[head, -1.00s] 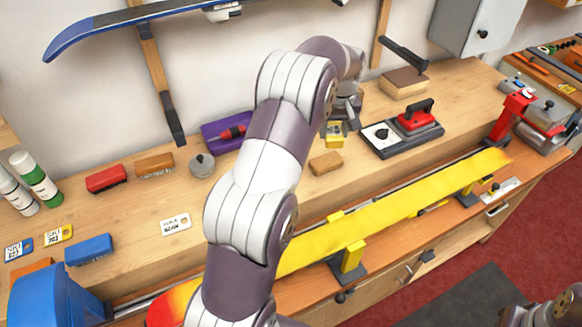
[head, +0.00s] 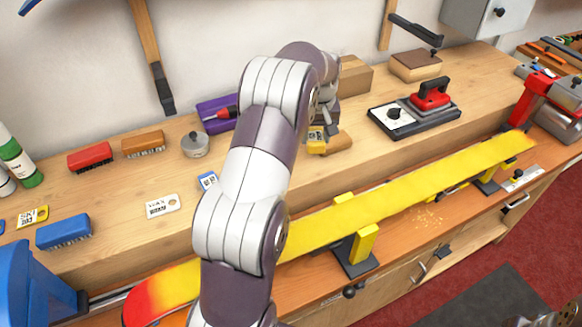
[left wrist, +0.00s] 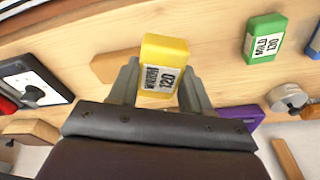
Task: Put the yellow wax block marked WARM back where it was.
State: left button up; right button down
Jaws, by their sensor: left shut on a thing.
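The yellow wax block (head: 316,142) is between the fingers of my left gripper (head: 322,130), which is shut on it. In the left wrist view the yellow block (left wrist: 163,62) shows a white label with WARM and 120, with a finger of the gripper (left wrist: 158,92) on each side. In the head view the block is just left of a tan block (head: 340,142) on the bench. I cannot tell how far it is above the wood. My right gripper is out of view.
A green block marked MILD (left wrist: 265,38) shows in the left wrist view. The yellow ski (head: 400,195) lies along the front. Bare wood is left of the gripper.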

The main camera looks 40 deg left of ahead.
pick_arm(q)
jog(key=s+a+f, duration=0.2)
jog(key=a, duration=0.1)
jog(key=a+f+p, duration=0.1)
jog(key=a, duration=0.1)
jog(key=shift+s+a+f, duration=0.1)
jog(key=shift+s+f, duration=0.05)
jog(key=shift+s, duration=0.25)
jog(key=shift+s+a+f, duration=0.1)
jog(key=shift+a+f, duration=0.1)
jog(key=shift+f, duration=0.15)
notch_tip(320, 180, down, 3)
jog(key=shift+d+r+p, duration=0.1)
jog(key=shift+p, duration=0.4)
jog(key=shift+f, duration=0.45)
jog(key=shift+f, duration=0.15)
jog(key=o, duration=1)
